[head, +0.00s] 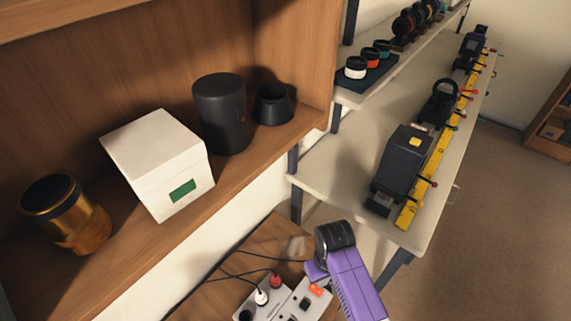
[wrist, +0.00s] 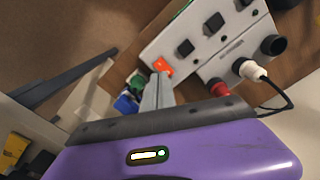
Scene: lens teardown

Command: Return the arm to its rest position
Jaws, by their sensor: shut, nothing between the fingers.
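My gripper (wrist: 158,92) shows in the wrist view as a narrow grey pair of fingers, closed together and empty, in front of the purple hand. The fingers point toward a white power box with an orange switch (wrist: 162,66); I cannot tell how far apart they are. In the head view my purple arm comes up from the lower right, beside the power box (head: 312,297) and below the shelf. The fingertips are hard to make out in that view.
A wooden shelf holds a gold lens (head: 68,216), white box (head: 158,165), black cylinder (head: 220,113) and black cup (head: 273,105). A pale bench (head: 338,161) carries a yellow rail (head: 431,165) with black devices. Cables run by the power box. Floor at right is clear.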

